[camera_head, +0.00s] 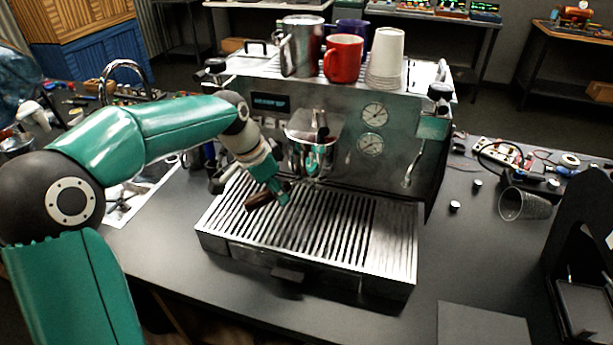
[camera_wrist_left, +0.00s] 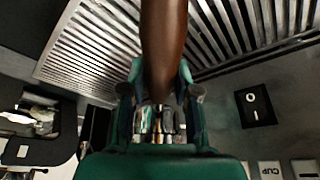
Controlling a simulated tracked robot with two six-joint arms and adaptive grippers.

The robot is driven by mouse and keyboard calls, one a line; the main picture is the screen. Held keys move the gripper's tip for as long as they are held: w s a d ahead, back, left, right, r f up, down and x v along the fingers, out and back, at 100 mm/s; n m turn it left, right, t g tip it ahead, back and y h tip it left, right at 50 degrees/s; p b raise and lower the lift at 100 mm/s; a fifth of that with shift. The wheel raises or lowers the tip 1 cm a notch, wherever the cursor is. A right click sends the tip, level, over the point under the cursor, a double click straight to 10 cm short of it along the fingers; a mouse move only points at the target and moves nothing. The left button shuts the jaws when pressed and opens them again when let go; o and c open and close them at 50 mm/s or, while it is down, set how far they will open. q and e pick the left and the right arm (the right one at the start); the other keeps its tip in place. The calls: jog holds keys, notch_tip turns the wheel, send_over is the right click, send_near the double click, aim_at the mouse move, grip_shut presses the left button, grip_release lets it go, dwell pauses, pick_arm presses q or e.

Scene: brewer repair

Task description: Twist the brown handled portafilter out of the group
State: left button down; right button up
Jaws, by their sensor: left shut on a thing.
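The espresso machine (camera_head: 400,165) stands in the middle of the counter with its steel group (camera_head: 312,155) on the front. The portafilter's brown handle (camera_head: 260,200) shows beside my left gripper (camera_head: 280,193), low over the drip tray. In the left wrist view the brown handle (camera_wrist_left: 163,45) runs between the fingers of the left gripper (camera_wrist_left: 160,85), with a shiny metal collar (camera_wrist_left: 160,122) at its near end. The left gripper is shut on the handle. The portafilter's head is hidden, so I cannot tell if it sits in the group. My right gripper is out of view.
The slatted drip tray (camera_head: 385,235) lies below the gripper. A steel pitcher (camera_head: 301,47), a red mug (camera_head: 343,58) and white paper cups (camera_head: 386,58) stand on the machine. A clear cup (camera_head: 524,204) lies on the right counter. The front counter is mostly clear.

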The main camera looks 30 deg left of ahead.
aim_at(253, 197)
pick_arm(q)
jog(key=shift+a, duration=0.1)
jog(key=shift+s+a+b, duration=0.4)
jog(key=shift+s, duration=0.35)
jog(key=shift+s+a+b, duration=0.35)
jog(key=shift+s+a, duration=0.05)
jog(key=shift+s, duration=0.4)
jog(key=shift+s+a+b, duration=0.4)
jog(key=shift+s, duration=0.35)
jog(key=s+a+b, duration=0.2)
jog(key=s+a, duration=0.1)
jog(key=s, duration=0.3)
jog(key=shift+s+a+b, duration=0.3)
jog(key=shift+s, duration=0.1)
jog(key=shift+d, duration=0.1)
